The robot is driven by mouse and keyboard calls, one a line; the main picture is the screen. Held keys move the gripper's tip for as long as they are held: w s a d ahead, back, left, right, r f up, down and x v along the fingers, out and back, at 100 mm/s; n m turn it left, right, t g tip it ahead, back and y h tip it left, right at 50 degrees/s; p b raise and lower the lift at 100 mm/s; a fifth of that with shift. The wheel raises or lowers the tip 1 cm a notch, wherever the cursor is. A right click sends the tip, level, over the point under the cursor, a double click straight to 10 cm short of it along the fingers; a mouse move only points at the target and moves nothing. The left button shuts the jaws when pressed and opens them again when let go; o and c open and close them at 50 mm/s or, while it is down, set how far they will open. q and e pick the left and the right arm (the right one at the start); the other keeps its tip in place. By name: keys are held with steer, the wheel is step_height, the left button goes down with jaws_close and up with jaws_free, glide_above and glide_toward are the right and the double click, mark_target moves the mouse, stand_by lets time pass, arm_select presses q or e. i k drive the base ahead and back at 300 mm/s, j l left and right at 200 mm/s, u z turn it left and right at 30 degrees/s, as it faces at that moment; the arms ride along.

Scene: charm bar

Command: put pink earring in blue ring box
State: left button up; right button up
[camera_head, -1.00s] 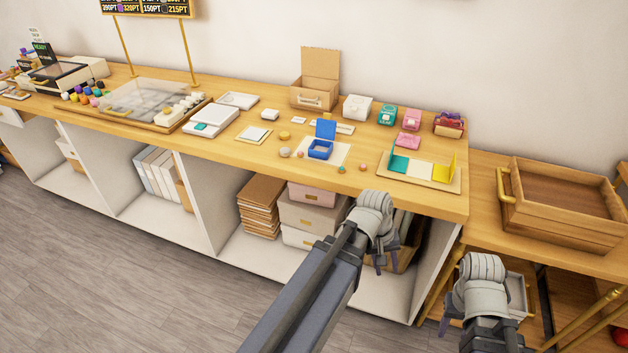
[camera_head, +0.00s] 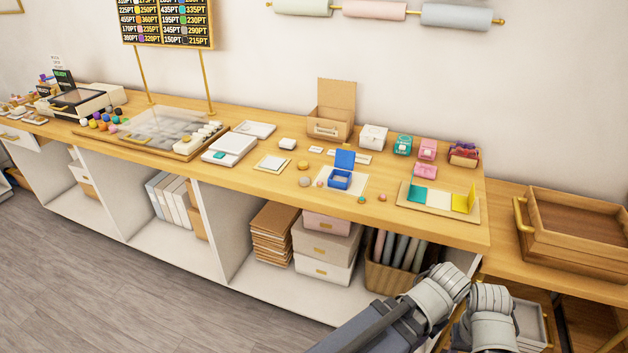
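The blue ring box (camera_head: 340,179) stands open on a cream mat (camera_head: 358,184) on the wooden counter, its blue lid (camera_head: 345,159) upright at the back. A tiny pinkish piece (camera_head: 320,183) lies just left of the box; it is too small to tell whether it is the pink earring. My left gripper (camera_head: 443,291) and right gripper (camera_head: 490,318) are close together at the lower right, in front of and below the counter edge, well away from the box. Their fingers are hidden or unclear, and I see nothing held.
Small round pieces (camera_head: 382,197) lie near the counter's front edge. A tray with teal, white and yellow parts (camera_head: 438,199) is right of the box. Pink (camera_head: 427,148) and teal (camera_head: 402,144) boxes stand behind. A wooden crate (camera_head: 576,229) sits on the lower right table.

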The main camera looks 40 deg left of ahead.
mark_target(340, 180)
steer(key=i+j, duration=0.1)
steer(key=j, duration=0.7)
steer(key=i+j, duration=0.15)
steer(key=j, duration=0.7)
steer(key=i+j+z, duration=0.1)
steer(key=j, duration=0.7)
